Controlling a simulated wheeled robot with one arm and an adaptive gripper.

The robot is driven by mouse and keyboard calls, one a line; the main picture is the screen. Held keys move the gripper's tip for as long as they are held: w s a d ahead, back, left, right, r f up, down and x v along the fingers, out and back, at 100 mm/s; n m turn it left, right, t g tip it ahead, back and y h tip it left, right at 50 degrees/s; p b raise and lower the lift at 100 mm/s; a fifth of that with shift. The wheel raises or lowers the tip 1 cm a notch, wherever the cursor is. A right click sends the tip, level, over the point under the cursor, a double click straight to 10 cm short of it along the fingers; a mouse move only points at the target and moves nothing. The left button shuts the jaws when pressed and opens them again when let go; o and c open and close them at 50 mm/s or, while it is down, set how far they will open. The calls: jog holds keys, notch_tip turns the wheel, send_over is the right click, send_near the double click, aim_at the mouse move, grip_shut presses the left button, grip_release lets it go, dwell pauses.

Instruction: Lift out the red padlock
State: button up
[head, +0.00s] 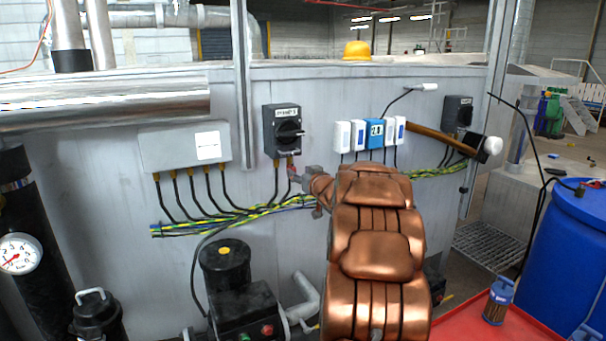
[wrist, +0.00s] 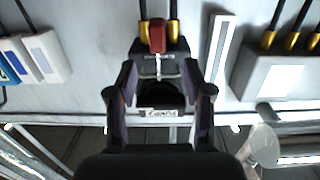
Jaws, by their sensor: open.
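The red padlock (wrist: 157,37) hangs by its pale metal shackle (wrist: 158,66) from the black switch box (head: 283,128) on the grey panel. The wrist view shows this scene upside down, with the lock body toward the top of the picture. In the head view only a small red patch of the padlock (head: 291,166) shows below the box, beside my gripper (head: 307,177). In the wrist view my gripper (wrist: 159,72) is open. Its two fingers stand on either side of the shackle and box, with the lock body just beyond the tips. I see no contact.
A grey junction box (head: 180,147) with cables is left of the switch. White and blue modules (head: 375,134) and a hammer (head: 450,140) are on the panel to the right. Striped cables (head: 225,220) run below. A blue drum (head: 570,260) stands at far right.

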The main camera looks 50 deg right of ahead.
aim_at(293, 167)
jog(key=shift+w+d+r, duration=0.2)
jog(key=shift+w+d, duration=0.2)
jog(key=shift+p+x, duration=1.1)
jog(key=shift+x, duration=2.4)
jog(key=shift+a, duration=0.1)
grip_shut()
